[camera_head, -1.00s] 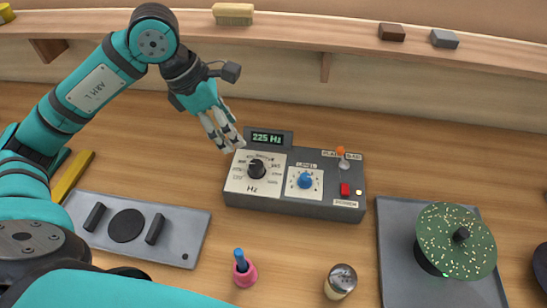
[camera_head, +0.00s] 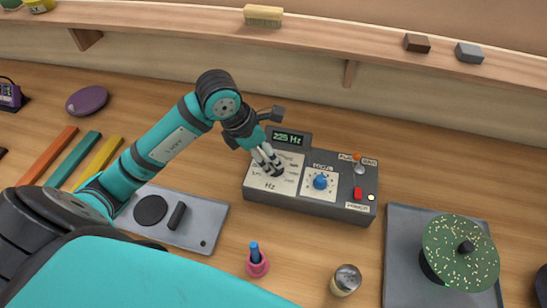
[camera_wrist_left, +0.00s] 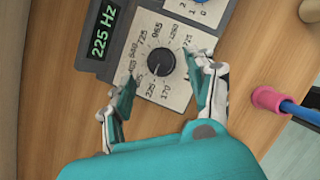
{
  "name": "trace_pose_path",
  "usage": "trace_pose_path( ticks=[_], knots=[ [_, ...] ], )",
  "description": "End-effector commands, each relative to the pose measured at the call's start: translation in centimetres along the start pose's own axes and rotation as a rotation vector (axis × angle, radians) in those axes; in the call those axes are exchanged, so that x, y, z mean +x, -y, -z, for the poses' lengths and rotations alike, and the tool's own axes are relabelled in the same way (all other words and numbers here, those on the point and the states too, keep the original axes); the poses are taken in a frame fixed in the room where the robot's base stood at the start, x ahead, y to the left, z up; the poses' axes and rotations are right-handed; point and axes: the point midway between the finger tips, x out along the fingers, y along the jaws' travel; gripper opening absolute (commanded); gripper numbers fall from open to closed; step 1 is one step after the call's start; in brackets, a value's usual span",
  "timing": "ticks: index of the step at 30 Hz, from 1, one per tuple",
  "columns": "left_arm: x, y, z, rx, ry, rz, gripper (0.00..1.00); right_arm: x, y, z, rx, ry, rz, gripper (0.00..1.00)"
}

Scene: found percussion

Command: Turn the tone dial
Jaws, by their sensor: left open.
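The tone dial is a black knob (camera_wrist_left: 161,63) on a cream plate with numbers around it and "Hz" below, on the left of a dark grey control box (camera_head: 330,208). The green display (camera_head: 288,138) reads 225 Hz, which also shows in the left wrist view (camera_wrist_left: 104,32). My left gripper (camera_head: 272,169) is over the dial and hides most of it in the head view. In the left wrist view its open fingers (camera_wrist_left: 160,95) are spread to either side of the knob, with a gap on both sides. My right gripper is not in view.
A blue level knob (camera_head: 320,182), an orange-tipped switch (camera_head: 358,160) and a red button (camera_head: 357,194) sit right of the dial. A pink cup with a blue stick (camera_head: 257,264) and a shaker (camera_head: 345,280) stand in front. A speckled green disc (camera_head: 460,258) is at right.

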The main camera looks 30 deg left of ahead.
Motion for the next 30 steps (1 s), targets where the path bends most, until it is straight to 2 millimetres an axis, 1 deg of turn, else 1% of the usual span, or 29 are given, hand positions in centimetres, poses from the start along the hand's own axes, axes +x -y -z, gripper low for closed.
trace_pose_path(
  ticks=[3,9,13,20,30],
  knots=[
    [2.1,0.1,0.0,-0.001,-0.003,0.004,0.57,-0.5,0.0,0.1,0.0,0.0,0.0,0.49],
    [4.2,0.0,0.0,0.0,-0.001,0.002,0.57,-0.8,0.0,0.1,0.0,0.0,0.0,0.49],
    [4.7,0.0,0.0,0.001,0.0,-0.001,0.57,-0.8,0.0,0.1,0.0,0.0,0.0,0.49],
    [4.7,0.0,0.0,0.002,0.0,-0.001,0.57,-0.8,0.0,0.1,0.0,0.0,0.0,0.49],
    [4.7,0.0,0.0,0.001,0.0,-0.001,0.12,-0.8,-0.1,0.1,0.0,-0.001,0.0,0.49]
  ],
)
